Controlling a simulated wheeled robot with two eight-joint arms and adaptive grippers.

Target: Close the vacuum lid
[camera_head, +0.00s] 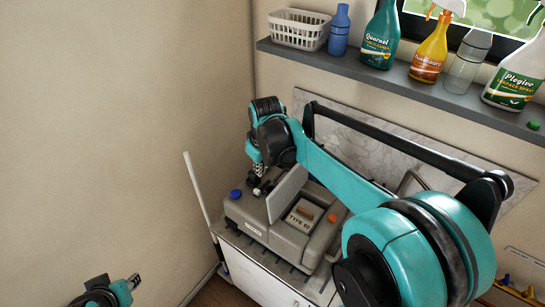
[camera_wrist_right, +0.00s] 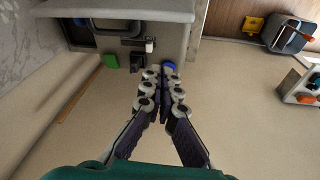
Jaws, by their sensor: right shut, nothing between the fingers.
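The grey vacuum machine (camera_head: 245,212) sits on a white cabinet in the head view. Its flat grey lid (camera_head: 287,194) stands raised and tilted, beside a top panel marked "TYPE" (camera_head: 303,217). My right gripper (camera_head: 258,188) points down at the lid's left side, close to the machine; whether it touches the lid cannot be told. In the right wrist view its fingers (camera_wrist_right: 161,85) are together and empty, just below the machine's grey edge (camera_wrist_right: 115,9). A blue knob (camera_head: 235,194) is at the machine's left corner. My left gripper (camera_head: 134,281) is low at the left, away from the machine.
A wall shelf (camera_head: 345,66) above holds a white basket (camera_head: 299,28) and several bottles. My right arm crosses in front of the machine's right side. A pale pole (camera_head: 197,195) leans left of the cabinet (camera_head: 262,282). The left wall area is clear.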

